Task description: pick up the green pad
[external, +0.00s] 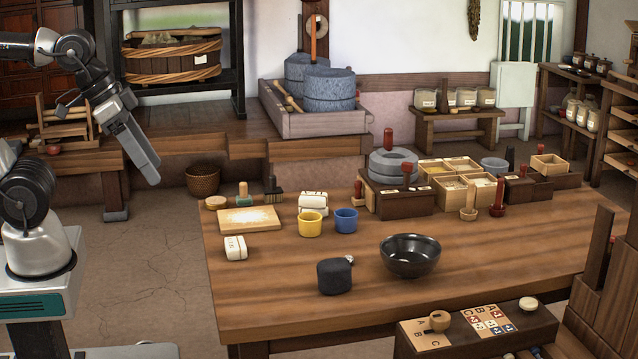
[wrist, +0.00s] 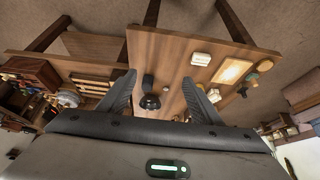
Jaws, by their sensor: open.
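My gripper (external: 151,181) hangs in the air left of the table, pointing down, apart from everything. In the wrist view my gripper (wrist: 158,78) is open, its two fingers spread with nothing held between them. The table (wrist: 160,50) lies below and beyond the fingers.
On the wooden table (external: 470,265) are a white block (external: 235,248), yellow cup (external: 310,224), blue cup (external: 346,221), dark pot (external: 334,277) and black bowl (external: 410,256). Boxes and a stone quern (external: 393,163) fill its back right. The table's front left is clear.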

